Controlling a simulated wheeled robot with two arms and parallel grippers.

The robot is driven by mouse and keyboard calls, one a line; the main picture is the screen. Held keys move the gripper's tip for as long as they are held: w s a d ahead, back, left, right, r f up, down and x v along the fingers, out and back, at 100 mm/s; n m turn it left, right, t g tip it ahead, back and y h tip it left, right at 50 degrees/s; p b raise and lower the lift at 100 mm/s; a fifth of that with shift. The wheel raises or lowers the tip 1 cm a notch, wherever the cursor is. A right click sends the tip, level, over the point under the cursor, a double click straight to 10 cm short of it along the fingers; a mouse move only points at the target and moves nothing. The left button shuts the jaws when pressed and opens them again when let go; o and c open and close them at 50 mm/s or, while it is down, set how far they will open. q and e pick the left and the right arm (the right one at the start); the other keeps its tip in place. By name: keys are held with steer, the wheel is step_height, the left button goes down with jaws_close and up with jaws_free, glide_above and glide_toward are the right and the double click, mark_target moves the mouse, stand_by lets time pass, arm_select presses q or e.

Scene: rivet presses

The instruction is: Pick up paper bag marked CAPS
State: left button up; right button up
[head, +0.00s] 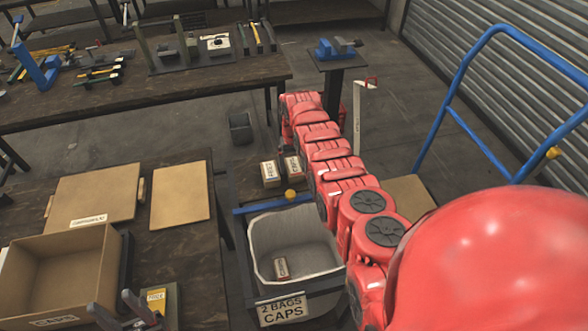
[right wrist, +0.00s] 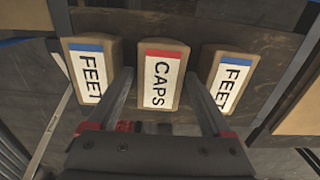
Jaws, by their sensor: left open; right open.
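In the right wrist view, a brown paper bag marked CAPS (right wrist: 161,80) with a red stripe stands in the middle. My right gripper (right wrist: 160,76) is open, with one finger toward each side of this bag. I cannot tell how deep the bag is between the fingers. Paper bags marked FEET, with blue stripes, stand to its left (right wrist: 90,72) and right (right wrist: 231,78). In the head view two bags show beside my red right arm, one at left (head: 271,174) and one nearer the arm (head: 292,168). My left gripper (head: 113,303) is open and empty at the bottom left.
A lined bin (head: 335,258) labelled "2 BAGS CAPS" stands below the bags and holds one bag (head: 281,268). An open cardboard box (head: 100,275) sits on the left table. A workbench (head: 200,85) with tools is behind. A blue cart handle (head: 455,90) rises at right.

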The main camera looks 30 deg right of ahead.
steer(key=shift+f, duration=0.6)
steer(key=c, duration=1.3)
steer(key=shift+r, duration=0.25)
